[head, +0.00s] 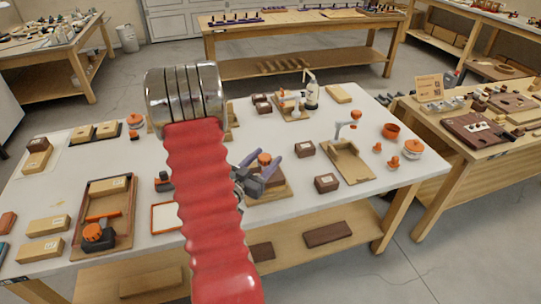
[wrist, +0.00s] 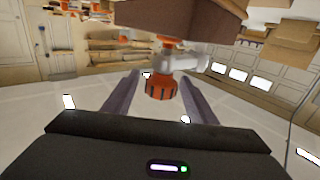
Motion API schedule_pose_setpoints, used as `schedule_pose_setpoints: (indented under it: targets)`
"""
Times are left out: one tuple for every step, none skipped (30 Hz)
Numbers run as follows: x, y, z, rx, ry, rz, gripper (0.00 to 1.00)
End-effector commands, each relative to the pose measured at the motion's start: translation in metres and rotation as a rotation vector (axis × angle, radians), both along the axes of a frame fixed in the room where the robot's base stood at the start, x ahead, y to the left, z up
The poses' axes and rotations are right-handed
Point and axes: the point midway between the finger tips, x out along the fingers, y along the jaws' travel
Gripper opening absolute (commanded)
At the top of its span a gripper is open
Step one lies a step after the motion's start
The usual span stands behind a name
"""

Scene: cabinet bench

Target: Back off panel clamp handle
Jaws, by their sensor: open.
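An orange ribbed knob (wrist: 160,88), seemingly the clamp handle, sits between the two grey fingers of my gripper (wrist: 160,98) in the wrist view. A gap shows on each side of it. A pale grey clamp arm (wrist: 185,62) runs behind the knob, below a brown block (wrist: 180,18). In the head view my gripper (head: 259,166) is open over a wooden base (head: 275,192), with the orange knob (head: 264,158) between its fingers. My red sleeved arm hides part of the bench there, and the clamp's lower parts are hidden.
The white bench top (head: 330,205) is crowded. A wooden tray (head: 125,225) with an orange-and-black tool stands left. Brown blocks (head: 326,183) and a wooden tray with a small white-and-orange fixture (head: 348,160) stand right. An orange bowl (head: 390,131) is near the right edge.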

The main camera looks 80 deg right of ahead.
Motion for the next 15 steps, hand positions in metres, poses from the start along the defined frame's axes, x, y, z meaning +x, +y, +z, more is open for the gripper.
schedule_pose_setpoints:
  targets:
    - [-0.004, -0.007, 0.0, 0.0, -0.001, -0.004, 0.52]
    - [-0.005, -0.011, 0.0, 0.0, -0.001, -0.003, 0.52]
    - [-0.007, -0.016, 0.0, 0.0, -0.001, -0.003, 0.52]
    - [-0.008, -0.019, 0.0, 0.0, 0.0, -0.004, 0.52]
    - [-0.009, -0.022, 0.0, 0.0, 0.0, -0.003, 0.52]
    - [-0.009, -0.026, 0.0, 0.0, 0.0, -0.001, 0.52]
    - [-0.01, -0.028, 0.0, 0.0, 0.001, -0.001, 0.52]
    - [-0.011, -0.03, -0.001, 0.001, 0.001, -0.001, 0.52]
    - [-0.012, -0.032, -0.001, 0.001, 0.001, -0.001, 0.52]
    - [-0.012, -0.033, -0.001, 0.001, 0.001, -0.001, 0.52]
    - [-0.012, -0.034, 0.0, 0.001, 0.001, -0.001, 0.52]
    - [-0.012, -0.035, 0.0, 0.001, 0.001, 0.0, 0.52]
    - [-0.012, -0.035, 0.0, 0.001, 0.001, 0.0, 0.52]
    - [-0.012, -0.035, 0.0, 0.001, 0.001, 0.0, 0.52]
    - [-0.012, -0.035, 0.0, 0.001, 0.001, 0.0, 0.52]
